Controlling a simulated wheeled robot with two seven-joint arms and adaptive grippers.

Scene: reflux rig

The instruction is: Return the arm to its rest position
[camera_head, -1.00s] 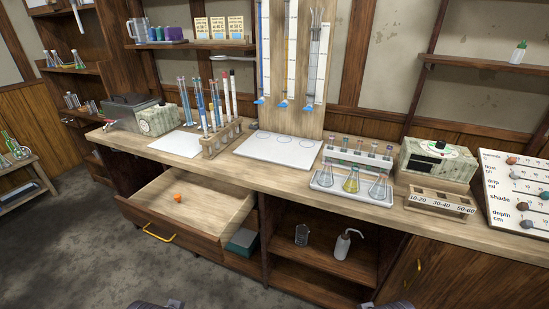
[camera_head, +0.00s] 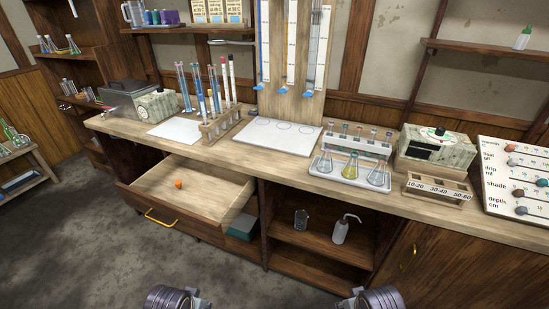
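Grey ringed parts of my two arms show at the bottom edge, one left of centre and one right of centre. No gripper fingers can be made out there, and nothing held is visible. Both arm parts are low in front of the bench (camera_head: 290,163), apart from it. The drawer (camera_head: 205,213) below the bench stands open, with a small orange object (camera_head: 179,184) inside.
A test-tube rack (camera_head: 216,131), a white tray of flasks (camera_head: 325,172) and a labelled wooden holder (camera_head: 436,188) stand on the bench. The open drawer with its yellow handle (camera_head: 161,219) juts out over the grey floor (camera_head: 90,250). A wash bottle (camera_head: 341,231) is on the lower shelf.

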